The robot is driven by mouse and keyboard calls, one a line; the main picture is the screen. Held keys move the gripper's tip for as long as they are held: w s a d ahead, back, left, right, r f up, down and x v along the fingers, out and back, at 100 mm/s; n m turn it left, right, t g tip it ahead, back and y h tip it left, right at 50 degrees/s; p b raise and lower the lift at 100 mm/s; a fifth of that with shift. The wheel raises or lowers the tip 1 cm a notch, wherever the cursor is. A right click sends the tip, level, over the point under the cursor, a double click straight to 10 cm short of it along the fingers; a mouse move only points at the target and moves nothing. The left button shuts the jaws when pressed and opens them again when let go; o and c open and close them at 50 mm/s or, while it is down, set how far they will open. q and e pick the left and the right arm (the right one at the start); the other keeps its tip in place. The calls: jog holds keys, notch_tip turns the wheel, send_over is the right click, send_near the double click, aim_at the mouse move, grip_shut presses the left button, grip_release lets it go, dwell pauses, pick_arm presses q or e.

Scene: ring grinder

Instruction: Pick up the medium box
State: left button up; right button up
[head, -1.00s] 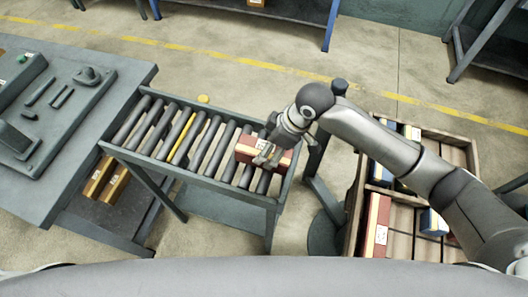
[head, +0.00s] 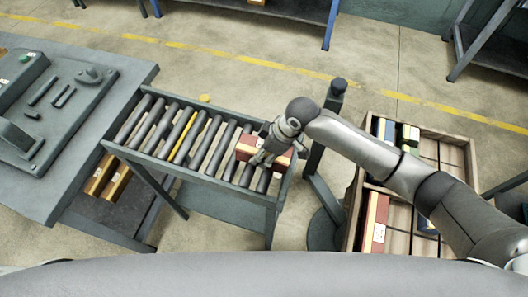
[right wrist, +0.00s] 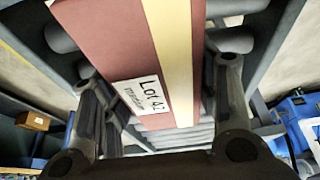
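A red box with a cream band and a white label (head: 280,160) lies on the right end of the roller conveyor (head: 190,179). It also shows large in the right wrist view (right wrist: 120,50), with "Lot" on its label. My right gripper (head: 262,158) is over this box, fingers pointing down. In the right wrist view its two fingers stand apart on either side of the box, with a gap at the right finger. The gripper hides part of the box in the head view. My left gripper is not in view.
A wooden crate (head: 352,215) on the right holds a larger red box (head: 375,222) and blue and green boxes. A dark post (head: 320,150) stands between conveyor and crate. A grey workbench (head: 120,85) adjoins the conveyor's left; yellow boxes (head: 107,178) lie below.

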jog(key=c, duration=0.7)
jog(key=shift+c, duration=0.3)
jog(key=shift+w+r, duration=0.1)
jog(key=shift+r, duration=0.05)
